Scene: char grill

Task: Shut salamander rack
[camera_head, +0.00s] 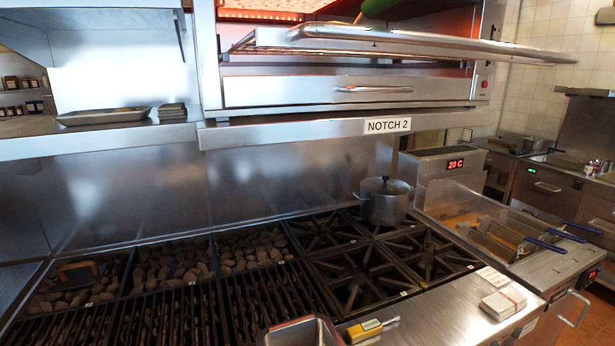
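The salamander (205,60) sits on the shelf above the range, with an orange-red glow inside its top. Its rack (262,42) sticks out from the opening toward me. The rack's long steel front handle (430,43) runs across the upper right, clear of the salamander's front. A green rounded object (378,7) shows at the top edge above the rack, partly cut off. Below the rack is a closed drawer front with its own handle (373,89). Neither of my grippers shows in this view.
A metal tray (103,116) lies on the shelf at left. Below are the char grill (170,318), burners, a pot (384,201) and a fryer (447,180) reading "20 C". The space before the rack handle looks clear.

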